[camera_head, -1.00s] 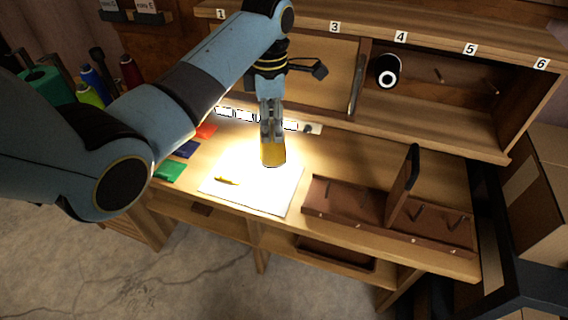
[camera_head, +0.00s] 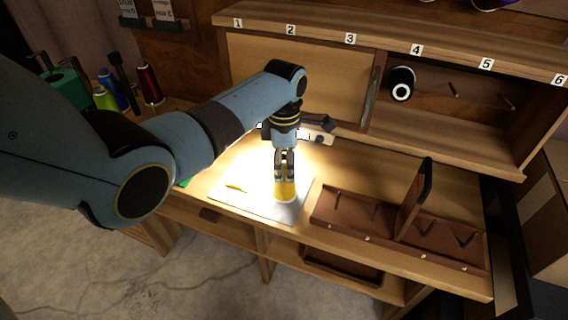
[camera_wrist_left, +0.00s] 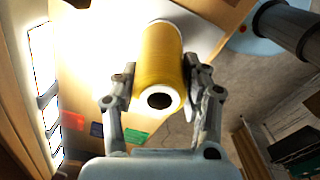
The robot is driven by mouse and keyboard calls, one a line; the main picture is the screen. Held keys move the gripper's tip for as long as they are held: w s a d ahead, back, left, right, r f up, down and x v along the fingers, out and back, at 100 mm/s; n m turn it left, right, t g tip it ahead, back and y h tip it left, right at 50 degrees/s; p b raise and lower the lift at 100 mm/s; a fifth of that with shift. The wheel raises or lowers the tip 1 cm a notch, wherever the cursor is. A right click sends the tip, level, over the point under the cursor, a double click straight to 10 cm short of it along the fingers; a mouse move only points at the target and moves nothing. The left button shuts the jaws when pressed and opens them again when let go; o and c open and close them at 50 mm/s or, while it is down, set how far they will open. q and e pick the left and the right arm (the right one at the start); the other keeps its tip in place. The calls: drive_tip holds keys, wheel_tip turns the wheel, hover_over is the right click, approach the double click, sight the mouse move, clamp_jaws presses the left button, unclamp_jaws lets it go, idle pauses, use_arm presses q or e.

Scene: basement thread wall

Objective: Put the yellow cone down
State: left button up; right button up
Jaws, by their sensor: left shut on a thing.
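The yellow cone (camera_head: 285,190) is a spool of yellow thread, upright over the brightly lit white sheet (camera_head: 236,205) on the bench. My left gripper (camera_head: 284,172) points down from above and is shut on it. In the left wrist view the cone (camera_wrist_left: 161,62) sits between both fingers of the gripper (camera_wrist_left: 160,90), with its open end toward the camera. I cannot tell whether the cone's base touches the sheet. My right gripper is not in view.
A small yellow item (camera_head: 237,188) lies on the sheet, left of the cone. A brown pegged rack (camera_head: 345,216) with an upright divider (camera_head: 413,200) stands to the right. Coloured spools (camera_head: 105,98) stand at the left. A numbered shelf (camera_head: 400,50) runs behind the bench.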

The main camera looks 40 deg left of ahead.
use_arm(q)
drive_tip(key=o, duration=0.8)
drive_tip(key=shift+o, duration=1.3)
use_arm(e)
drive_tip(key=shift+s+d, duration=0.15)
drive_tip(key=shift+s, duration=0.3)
use_arm(q)
wheel_tip(320, 180, up, 12)
drive_tip(key=shift+p, duration=0.45)
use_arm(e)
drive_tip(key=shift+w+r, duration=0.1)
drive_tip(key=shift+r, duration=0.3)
use_arm(q)
drive_tip(key=shift+r, duration=0.1)
